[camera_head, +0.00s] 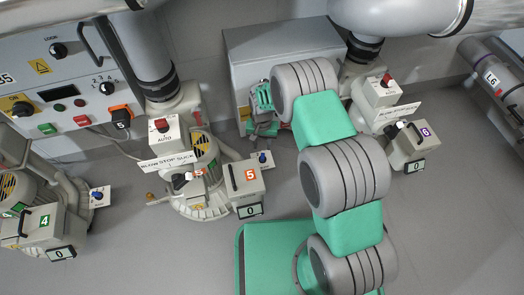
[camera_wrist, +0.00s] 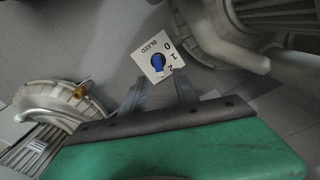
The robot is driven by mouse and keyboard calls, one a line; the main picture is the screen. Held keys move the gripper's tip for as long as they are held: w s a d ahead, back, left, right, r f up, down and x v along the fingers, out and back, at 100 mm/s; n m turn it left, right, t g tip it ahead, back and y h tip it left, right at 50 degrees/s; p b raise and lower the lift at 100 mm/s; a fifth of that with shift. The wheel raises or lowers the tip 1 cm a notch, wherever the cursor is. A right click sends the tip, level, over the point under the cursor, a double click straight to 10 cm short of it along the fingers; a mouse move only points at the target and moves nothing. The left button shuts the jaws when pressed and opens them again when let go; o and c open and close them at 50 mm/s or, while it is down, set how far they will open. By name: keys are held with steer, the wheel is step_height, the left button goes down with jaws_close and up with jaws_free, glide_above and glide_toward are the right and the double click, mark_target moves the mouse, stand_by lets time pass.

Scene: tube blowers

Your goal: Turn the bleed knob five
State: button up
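The bleed knob of unit 5 is a small blue knob (camera_head: 263,157) on a white plate to the right of the box marked 5 (camera_head: 246,180). In the wrist view a blue knob (camera_wrist: 158,63) sits on a white plate (camera_wrist: 147,50) printed BLEED, 0, 1, 2. That view shows no unit number. My gripper (camera_head: 263,128) is just above the unit 5 knob in the head view, partly hidden by my arm. In the wrist view its two grey fingers (camera_wrist: 159,90) stand apart with nothing between them, below the knob plate, not touching the knob.
Unit 5's red AUTO switch (camera_head: 163,125) and its BLOW STOP SUCK plate (camera_head: 166,162) are to the left. A grey cabinet (camera_head: 290,45) stands behind. Unit 6 (camera_head: 408,150) is to the right, unit 4 (camera_head: 38,225) at far left.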

mark_target(263, 155)
step_height(263, 155, down, 8)
steer(key=b, duration=0.3)
steer(key=shift+d+r, duration=0.15)
steer(key=shift+r, duration=0.1)
jaws_close()
